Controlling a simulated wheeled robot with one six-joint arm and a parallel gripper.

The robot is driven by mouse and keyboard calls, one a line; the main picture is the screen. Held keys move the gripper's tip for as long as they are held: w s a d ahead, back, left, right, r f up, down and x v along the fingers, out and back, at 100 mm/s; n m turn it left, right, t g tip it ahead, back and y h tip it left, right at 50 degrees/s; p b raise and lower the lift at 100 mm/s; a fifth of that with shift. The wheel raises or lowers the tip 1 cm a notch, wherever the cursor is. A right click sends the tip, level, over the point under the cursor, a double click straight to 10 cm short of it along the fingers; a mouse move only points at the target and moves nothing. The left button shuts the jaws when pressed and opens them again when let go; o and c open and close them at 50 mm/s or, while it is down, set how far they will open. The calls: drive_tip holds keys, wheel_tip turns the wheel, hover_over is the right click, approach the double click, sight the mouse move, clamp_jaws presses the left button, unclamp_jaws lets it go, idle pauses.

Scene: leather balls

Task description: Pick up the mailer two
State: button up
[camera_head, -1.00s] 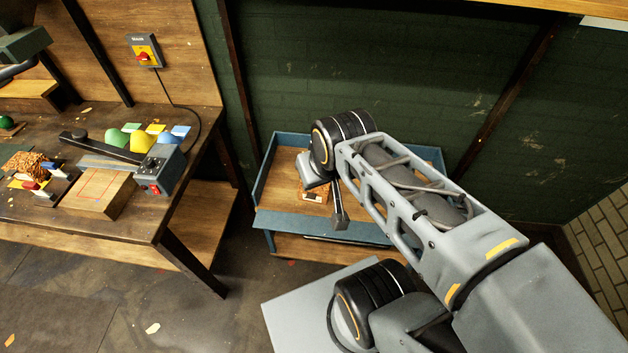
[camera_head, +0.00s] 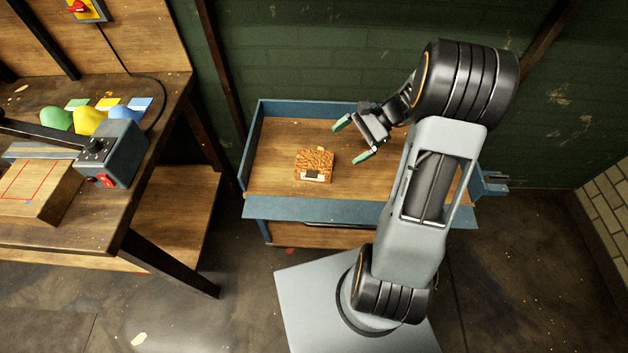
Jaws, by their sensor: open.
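A small brown box-like parcel with a white label on its near side (camera_head: 314,165) lies on the wooden top of the blue-edged cart (camera_head: 280,206). It is the only loose thing I see on that top, and I take it for the mailer; its writing is too small to read. My gripper (camera_head: 356,140) is open and empty, up and to the right of the parcel. Its green-tipped fingers point left, apart from the parcel. My arm covers the right part of the cart.
A wooden workbench (camera_head: 60,240) stands at the left with a grey control box (camera_head: 111,153) and green, yellow and blue mounds (camera_head: 89,120). A green brick wall (camera_head: 300,50) closes the back. The cart top around the parcel is clear.

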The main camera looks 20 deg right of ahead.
sight(330, 162)
drive_tip(key=w+d+f+m+t+y+b, duration=0.1)
drive_tip(key=d+f+m+t+b, duration=0.1)
drive_tip(key=f, duration=0.4)
drive_tip(key=d+f+m+t+y+b, duration=0.2)
drive_tip(key=d+f+m, duration=0.1)
drive_tip(key=f, duration=0.3)
drive_tip(key=w+d+f+m+t+y+b, duration=0.1)
drive_tip(key=d+f+m+t+y+b, duration=0.1)
drive_tip(key=d+f, duration=0.3)
drive_tip(key=shift+w+f+m+t+b, duration=0.15)
drive_tip(key=shift+f+m+t, duration=0.05)
drive_tip(key=shift+f+m, duration=0.25)
drive_tip(key=shift+w+f+m+t+b, duration=0.2)
drive_tip(key=shift+f+m, duration=0.15)
drive_tip(key=shift+f, duration=0.15)
drive_tip(key=shift+f+t, duration=0.3)
drive_tip(key=shift+m, duration=0.3)
drive_tip(key=x, duration=1.3)
drive_tip(key=shift+w+r, duration=0.1)
drive_tip(key=shift+w, duration=0.05)
drive_tip(key=shift+c, duration=0.2)
drive_tip(key=c, duration=0.8)
drive_tip(key=shift+r, duration=0.15)
